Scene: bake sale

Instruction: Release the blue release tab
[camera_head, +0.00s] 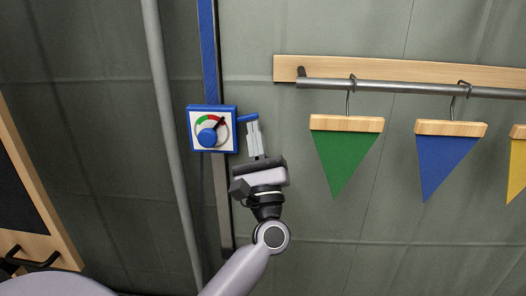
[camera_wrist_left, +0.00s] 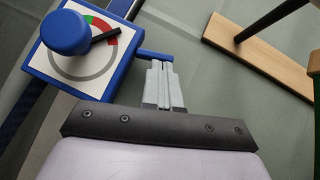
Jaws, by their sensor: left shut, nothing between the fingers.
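A blue box with a white dial face (camera_head: 213,129) is fixed on a blue strap or post on the wall. It also shows in the left wrist view (camera_wrist_left: 52,62). The dial has a blue knob, a green and red arc and a black pointer. The blue release tab (camera_head: 248,117) sticks out from the box's right side; in the left wrist view (camera_wrist_left: 154,55) it runs behind my fingertips. My left gripper (camera_head: 254,128) is shut and empty, its fingertips at the tab, apparently touching or just beside it; I cannot tell which. My right gripper is not in view.
A wooden rail with a metal bar (camera_head: 400,86) is at the right, hung with a green pennant (camera_head: 340,160), a blue pennant (camera_head: 445,160) and a yellow one (camera_head: 517,165). A grey pole (camera_head: 165,100) stands left of the box. A wooden-framed board (camera_head: 40,190) is at the far left.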

